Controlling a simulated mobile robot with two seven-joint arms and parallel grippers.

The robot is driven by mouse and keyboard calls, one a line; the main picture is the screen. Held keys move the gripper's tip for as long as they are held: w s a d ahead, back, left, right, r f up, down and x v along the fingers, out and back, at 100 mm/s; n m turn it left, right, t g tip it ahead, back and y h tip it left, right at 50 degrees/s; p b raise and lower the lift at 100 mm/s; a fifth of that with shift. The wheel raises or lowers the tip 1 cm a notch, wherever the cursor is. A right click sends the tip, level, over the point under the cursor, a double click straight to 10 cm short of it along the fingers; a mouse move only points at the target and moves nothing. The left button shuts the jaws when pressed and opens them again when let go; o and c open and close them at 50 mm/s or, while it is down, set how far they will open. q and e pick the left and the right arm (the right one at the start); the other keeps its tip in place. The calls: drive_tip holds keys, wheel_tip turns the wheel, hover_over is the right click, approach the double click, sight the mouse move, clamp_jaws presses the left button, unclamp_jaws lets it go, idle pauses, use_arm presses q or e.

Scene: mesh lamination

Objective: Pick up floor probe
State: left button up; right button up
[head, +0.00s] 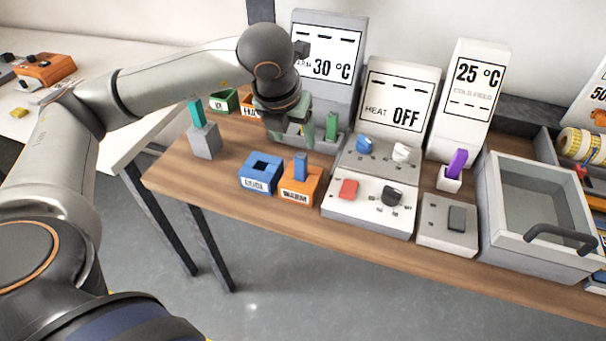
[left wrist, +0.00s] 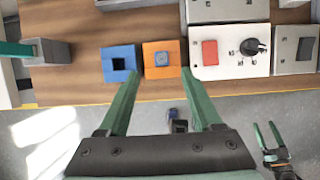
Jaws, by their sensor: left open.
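No readable label marks any piece as the floor probe. A blue-grey peg (head: 300,166) stands upright in the orange holder (head: 301,192). It also shows in the left wrist view (left wrist: 162,58). A teal stick (head: 195,112) stands in a grey block (head: 205,142). A purple stick (head: 457,161) leans in a small white holder (head: 449,181). My left gripper (head: 305,133) is open and empty, raised above the table. In the left wrist view its green fingers (left wrist: 158,76) point towards the blue and orange holders. My right gripper (left wrist: 268,128) shows low at the right, open.
The blue holder (head: 261,173) is empty. Displays reading 30 °C (head: 326,62), OFF (head: 398,100) and 25 °C (head: 470,92) stand behind. A control panel (head: 368,212) and a grey bin (head: 536,240) fill the right side. A white table (head: 100,115) is at left.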

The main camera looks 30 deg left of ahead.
sight(301, 156)
use_arm(q)
drive_tip(key=x, duration=0.3)
drive_tip(key=shift+w+f, duration=0.2)
drive_tip(key=shift+f, duration=0.15)
drive_tip(key=shift+p+x, duration=0.75)
drive_tip(key=shift+x, duration=2.05)
drive_tip(key=shift+s+d, duration=0.1)
drive_tip(key=shift+c, duration=0.2)
clamp_jaws()
